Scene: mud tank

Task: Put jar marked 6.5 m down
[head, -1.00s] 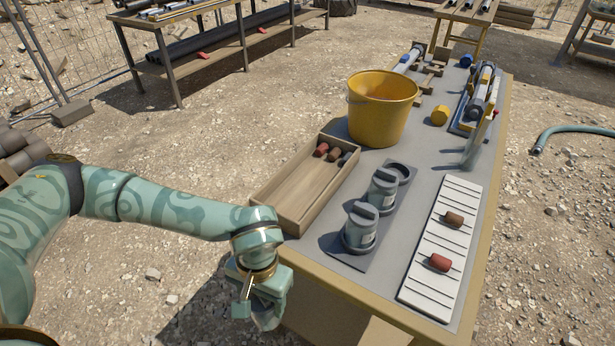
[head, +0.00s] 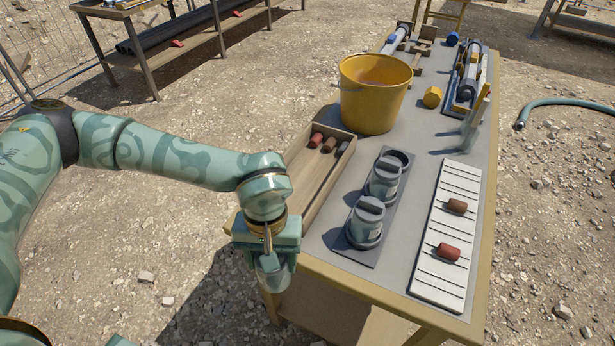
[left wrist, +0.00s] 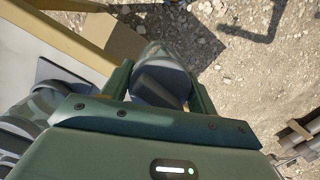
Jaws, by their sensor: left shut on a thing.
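My left gripper (head: 273,262) is at the table's near left corner, outside the wooden tray. It is shut on a grey jar (left wrist: 163,78), which shows between the fingers in the left wrist view. Its marking cannot be read. A dark rack (head: 349,252) on the table holds two similar grey jars with handled lids, a nearer one (head: 366,222) and a farther one (head: 383,179). The rack's far round seat (head: 404,157) is empty. My right gripper is not in view.
A wooden tray (head: 318,192) with several small cores lies left of the rack. A yellow bucket (head: 374,100) stands behind. A white ruled board (head: 437,278) with two cores (head: 457,206) lies to the right. A yellow cylinder (head: 432,97) stands farther back.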

